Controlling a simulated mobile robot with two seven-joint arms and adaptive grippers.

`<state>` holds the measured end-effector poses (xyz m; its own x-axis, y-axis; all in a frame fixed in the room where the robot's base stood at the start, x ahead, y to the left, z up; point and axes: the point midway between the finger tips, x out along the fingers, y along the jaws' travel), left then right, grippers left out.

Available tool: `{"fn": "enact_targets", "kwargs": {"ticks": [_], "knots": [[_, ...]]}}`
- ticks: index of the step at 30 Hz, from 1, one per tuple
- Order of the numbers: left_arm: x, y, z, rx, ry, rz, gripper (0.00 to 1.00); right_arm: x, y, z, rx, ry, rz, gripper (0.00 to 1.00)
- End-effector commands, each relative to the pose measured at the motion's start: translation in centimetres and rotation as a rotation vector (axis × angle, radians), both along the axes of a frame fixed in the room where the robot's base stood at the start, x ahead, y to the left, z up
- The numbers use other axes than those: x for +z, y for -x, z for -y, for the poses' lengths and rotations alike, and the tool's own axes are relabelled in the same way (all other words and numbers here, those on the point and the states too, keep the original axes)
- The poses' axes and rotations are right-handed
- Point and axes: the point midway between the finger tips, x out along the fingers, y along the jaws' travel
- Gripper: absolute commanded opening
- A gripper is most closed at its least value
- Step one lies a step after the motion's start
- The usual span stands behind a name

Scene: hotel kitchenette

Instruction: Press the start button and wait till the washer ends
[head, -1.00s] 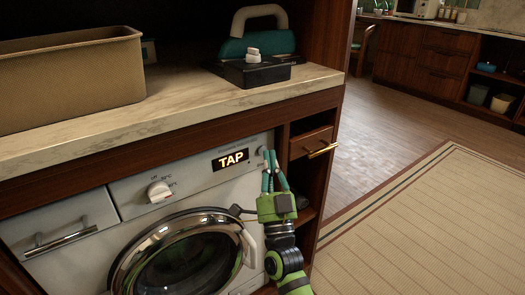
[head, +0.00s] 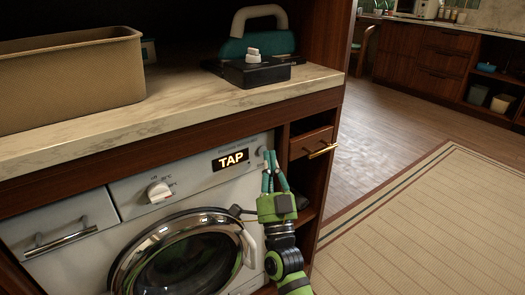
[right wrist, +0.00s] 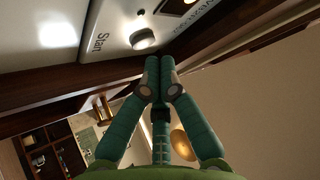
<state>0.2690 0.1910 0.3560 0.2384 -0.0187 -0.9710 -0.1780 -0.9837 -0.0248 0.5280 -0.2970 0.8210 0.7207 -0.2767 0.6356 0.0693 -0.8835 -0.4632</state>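The washer (head: 200,190) is a white front-loader under the counter, its round glass door (head: 185,265) closed. Its lit display (head: 230,159) reads "TAP". The start button (head: 261,151) is at the panel's right end. It also shows as a round pale knob in the right wrist view (right wrist: 144,39), beside partly cut-off lettering. My right gripper (head: 269,155) is at the panel just beside the button, its teal fingers pointing up. In the right wrist view its fingertips (right wrist: 160,63) are together with nothing between them, close to the button; contact cannot be told. My left gripper is not in view.
A dial (head: 159,191) and a detergent drawer (head: 62,228) are left of the display. A wooden drawer with a brass handle (head: 323,150) is right of my gripper. The marble counter (head: 190,115) overhangs above. Open floor and a rug (head: 430,220) lie right.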

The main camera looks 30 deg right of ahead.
Motion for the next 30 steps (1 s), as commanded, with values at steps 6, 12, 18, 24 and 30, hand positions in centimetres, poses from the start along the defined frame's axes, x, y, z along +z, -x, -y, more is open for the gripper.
{"fn": "enact_targets", "kwargs": {"ticks": [6,12,18,24,30], "knots": [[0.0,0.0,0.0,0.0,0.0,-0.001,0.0,0.1,-0.5,0.0,0.0,0.001,0.001,0.0],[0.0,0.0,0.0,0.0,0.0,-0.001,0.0,0.0,-0.9,-0.1,0.0,0.0,0.0,0.0],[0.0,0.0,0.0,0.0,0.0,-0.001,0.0,0.0,-0.9,-0.1,0.0,0.0,0.0,0.0],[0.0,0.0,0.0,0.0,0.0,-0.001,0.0,0.0,-1.0,-0.1,0.0,0.0,0.0,0.0],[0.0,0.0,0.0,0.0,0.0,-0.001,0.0,0.0,-1.2,-0.1,0.0,0.0,0.001,0.0]]}}
